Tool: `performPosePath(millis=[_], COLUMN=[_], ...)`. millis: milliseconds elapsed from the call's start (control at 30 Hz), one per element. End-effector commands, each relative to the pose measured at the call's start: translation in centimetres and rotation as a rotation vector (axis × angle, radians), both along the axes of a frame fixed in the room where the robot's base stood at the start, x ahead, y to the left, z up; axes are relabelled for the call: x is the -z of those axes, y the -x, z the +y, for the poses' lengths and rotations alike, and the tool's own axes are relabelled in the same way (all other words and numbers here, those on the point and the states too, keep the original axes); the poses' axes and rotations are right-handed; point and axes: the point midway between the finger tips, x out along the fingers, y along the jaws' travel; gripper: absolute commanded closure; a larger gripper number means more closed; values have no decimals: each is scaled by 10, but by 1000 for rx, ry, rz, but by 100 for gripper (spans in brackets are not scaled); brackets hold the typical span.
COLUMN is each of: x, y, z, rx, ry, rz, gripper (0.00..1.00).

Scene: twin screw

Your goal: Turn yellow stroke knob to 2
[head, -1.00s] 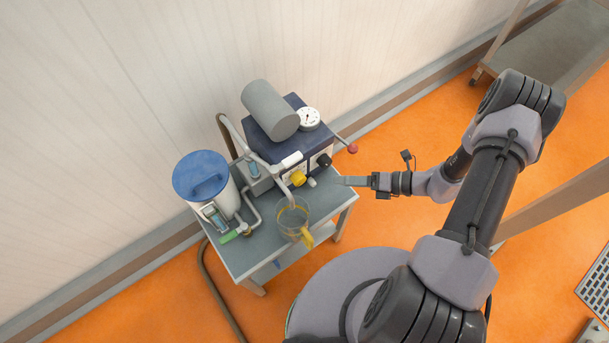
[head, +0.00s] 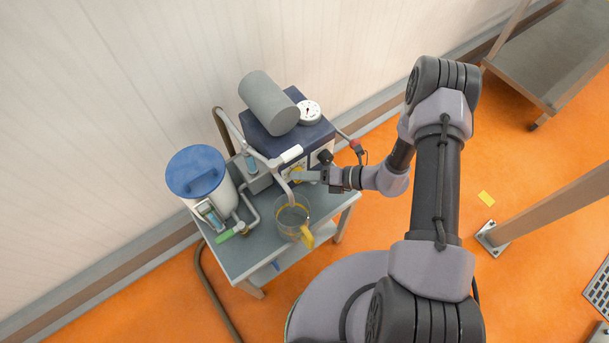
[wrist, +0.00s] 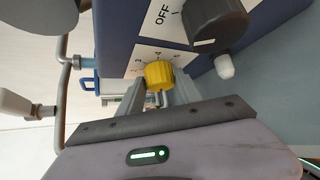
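The yellow stroke knob (wrist: 159,75) sits on a white scale plate on the front of the blue pump housing (head: 268,148). The knob also shows in the head view (head: 297,172), partly covered by my gripper. My gripper (wrist: 158,94) faces the knob with its two fingers apart, one on each side of it. I cannot tell whether the fingertips touch the knob.
A black knob (wrist: 215,22) with an OFF plate and a white-tipped switch (wrist: 225,67) are close on the right. A glass jug with a yellow handle (head: 293,217) stands below on the cart (head: 250,255). A blue-lidded tank (head: 197,172) stands left.

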Motion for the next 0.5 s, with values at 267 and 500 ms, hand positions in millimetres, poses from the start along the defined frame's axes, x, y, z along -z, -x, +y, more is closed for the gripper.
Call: performPosePath(millis=[267,500], x=[0,3], y=[0,0], z=[0,0], rx=[0,-1], ry=[-1,-39], rz=[0,26], gripper=[100,100])
